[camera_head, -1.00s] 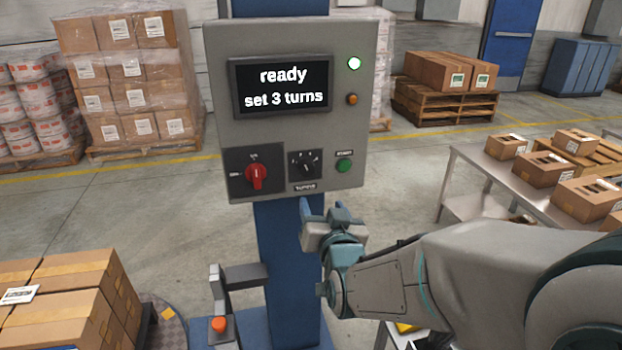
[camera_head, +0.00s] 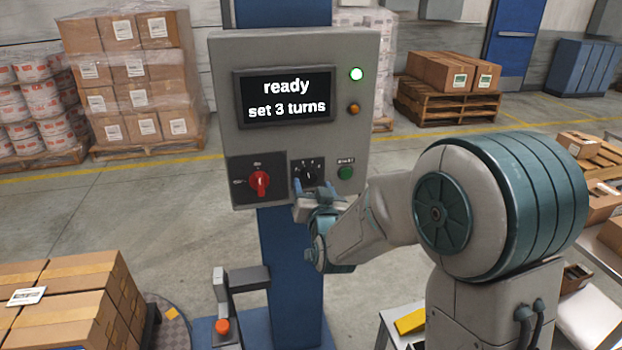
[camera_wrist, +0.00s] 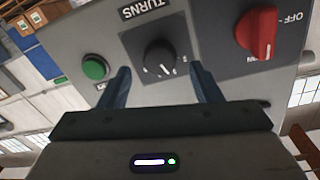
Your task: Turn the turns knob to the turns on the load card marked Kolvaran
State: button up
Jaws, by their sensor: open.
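The black turns knob (camera_head: 308,175) is on the lower part of the grey control panel (camera_head: 223,90). In the wrist view the turns knob (camera_wrist: 160,58) shows upside down under its TURNS label, with a white pointer line. The screen (camera_head: 286,98) reads "ready, set 3 turns". My gripper (camera_head: 315,190) is open just in front of the knob. A white card with dark print (camera_head: 26,296) lies on the boxes at lower left, too small to read.
The red switch (camera_head: 259,183) is left of the knob and the green start button (camera_head: 345,172) right of it. A red-orange button (camera_head: 222,326) stands on a low post. Stacked cartons (camera_head: 70,290) fill the lower left. A table with boxes is at right.

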aim_at(309, 176)
jog(key=shift+x, duration=1.45)
jog(key=c, duration=1)
